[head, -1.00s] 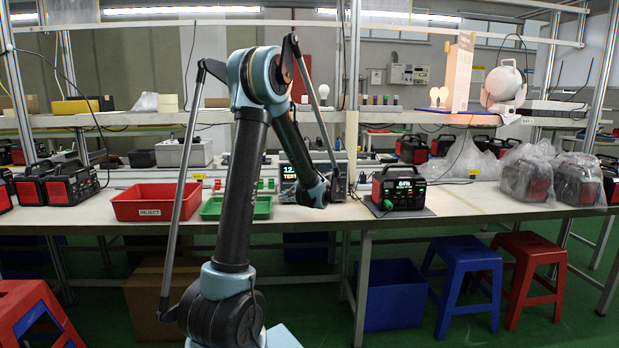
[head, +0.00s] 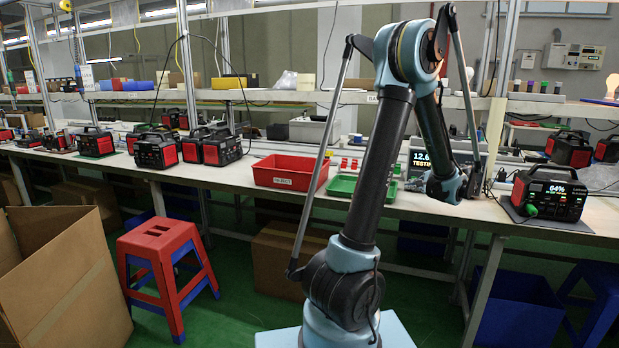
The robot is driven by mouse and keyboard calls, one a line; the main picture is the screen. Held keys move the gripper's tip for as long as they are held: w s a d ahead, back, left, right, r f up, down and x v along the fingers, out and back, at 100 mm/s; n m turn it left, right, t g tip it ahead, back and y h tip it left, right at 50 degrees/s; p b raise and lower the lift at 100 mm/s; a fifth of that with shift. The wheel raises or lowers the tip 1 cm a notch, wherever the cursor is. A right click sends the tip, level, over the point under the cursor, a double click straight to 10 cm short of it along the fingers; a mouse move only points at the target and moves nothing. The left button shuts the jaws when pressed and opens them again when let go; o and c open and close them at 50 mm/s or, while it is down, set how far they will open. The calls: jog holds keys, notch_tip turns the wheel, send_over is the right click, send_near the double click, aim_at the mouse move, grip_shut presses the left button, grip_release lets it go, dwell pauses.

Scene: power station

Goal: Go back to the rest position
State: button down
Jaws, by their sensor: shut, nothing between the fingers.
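My arm rises from its base at the lower middle, bends at a high elbow and comes down in front of the workbench. My gripper (head: 474,182) is small and dark at the end of the wrist (head: 443,187), partly hidden by it. It is shut and holds nothing. It hangs above the bench, in front of the tester with a lit screen (head: 432,158) and left of a power station (head: 548,192) whose display reads 64%.
A red reject bin (head: 288,175) and a green tray (head: 345,186) sit on the bench (head: 230,181) behind my arm. Several power stations stand further left. A red and blue stool (head: 160,245) and an open cardboard box (head: 65,285) stand on the floor at left.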

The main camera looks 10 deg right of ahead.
jog(key=s+a+r+n+g+y, duration=0.2)
jog(key=a+n+g, duration=0.4)
jog(key=a, duration=1.9)
jog(key=s+a+f+n+g, duration=0.2)
jog(key=s+a+n, duration=0.55)
jog(key=a, duration=0.65)
jog(key=s+a+f+n+g+h, duration=0.1)
jog(key=s+a+f+n+h, duration=0.1)
jog(key=s, duration=0.7)
jog(key=s+a+f+n+g+h, duration=0.1)
jog(key=s+a+f+n, duration=0.2)
jog(key=s, duration=0.7)
notch_tip(320, 180, down, 2)
jog(key=shift+f+n+g+h, duration=0.1)
jog(key=shift+n+g+h, duration=0.25)
jog(key=shift+n, duration=0.5)
jog(key=shift+w+f, duration=0.2)
jog(key=shift+w, duration=0.2)
